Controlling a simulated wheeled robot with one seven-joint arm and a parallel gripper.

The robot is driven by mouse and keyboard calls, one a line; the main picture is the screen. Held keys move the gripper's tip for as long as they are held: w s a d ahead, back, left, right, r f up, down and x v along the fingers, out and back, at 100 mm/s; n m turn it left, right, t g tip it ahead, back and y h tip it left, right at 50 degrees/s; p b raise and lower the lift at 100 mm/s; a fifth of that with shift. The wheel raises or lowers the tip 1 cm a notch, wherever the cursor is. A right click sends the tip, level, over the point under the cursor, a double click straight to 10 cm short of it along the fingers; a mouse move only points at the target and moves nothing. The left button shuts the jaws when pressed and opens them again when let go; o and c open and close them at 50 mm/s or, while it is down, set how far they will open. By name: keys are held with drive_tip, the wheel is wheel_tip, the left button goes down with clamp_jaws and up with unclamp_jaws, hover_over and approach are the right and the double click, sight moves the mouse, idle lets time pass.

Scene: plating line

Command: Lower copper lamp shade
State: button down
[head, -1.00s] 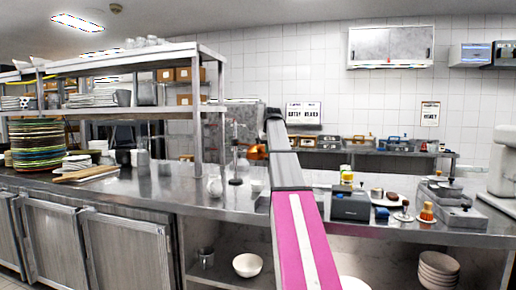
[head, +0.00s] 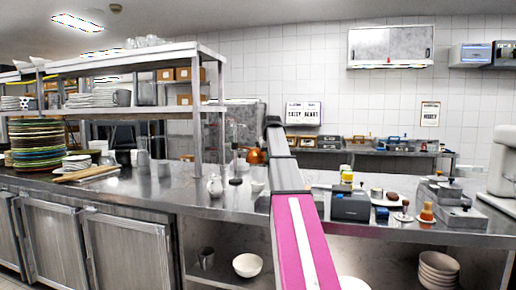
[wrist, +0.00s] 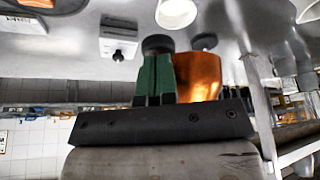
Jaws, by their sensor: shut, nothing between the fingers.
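The copper lamp shade (head: 255,156) shows in the head view just left of my arm, above the steel counter, partly hidden by the arm. In the wrist view the shade (wrist: 198,78) is large and shiny, right beside the green fingers of my gripper (wrist: 155,75). The fingers are together with nothing between them. Whether they touch the shade, I cannot tell. A dark round base (head: 236,181) stands on the counter below and left of the shade. My gripper is hidden behind my arm in the head view.
A white teapot (head: 215,186) and a small bowl (head: 257,187) stand near the base. A shelf post (head: 197,125) rises to the left. A grey box (head: 351,205) and small items are to the right of my arm. Stacked plates (head: 38,145) are far left.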

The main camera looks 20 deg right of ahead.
drive_tip(key=shift+f, duration=2)
drive_tip(key=shift+r, duration=4.55)
